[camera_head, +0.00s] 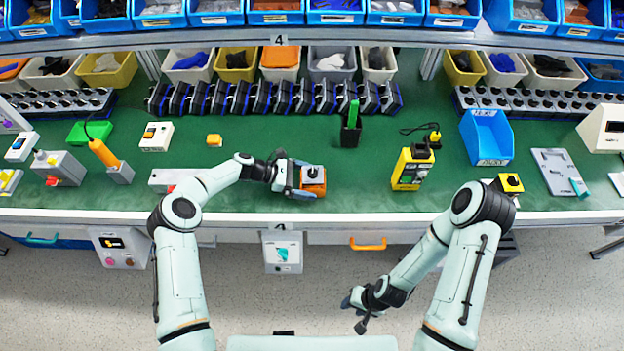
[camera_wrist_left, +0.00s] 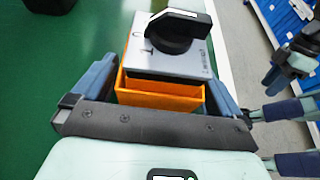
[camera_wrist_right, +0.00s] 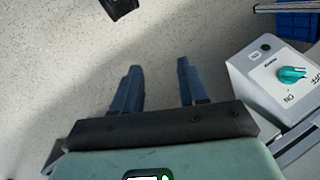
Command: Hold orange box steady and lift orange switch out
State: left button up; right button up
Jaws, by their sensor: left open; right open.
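The orange box (camera_head: 314,190) sits on the green table near its front edge. It also shows in the left wrist view (camera_wrist_left: 160,99), with the switch, a grey plate and black rotary knob (camera_wrist_left: 178,32), seated in its top. In the head view the switch (camera_head: 312,172) faces up. My left gripper (camera_head: 303,180) is open around the box, one finger on each side; whether the fingers touch it I cannot tell. My right gripper (camera_head: 354,306) is open and empty, low in front of the table over the floor; its fingers (camera_wrist_right: 157,85) show in the right wrist view.
A yellow and black device (camera_head: 412,168) stands to the right of the box, and a white box (camera_head: 165,180) to its left. A grey box with a teal knob (camera_head: 283,252) hangs at the table front. Green surface (camera_head: 350,200) right of the orange box is clear.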

pick_arm(q)
jog(key=c, duration=0.8)
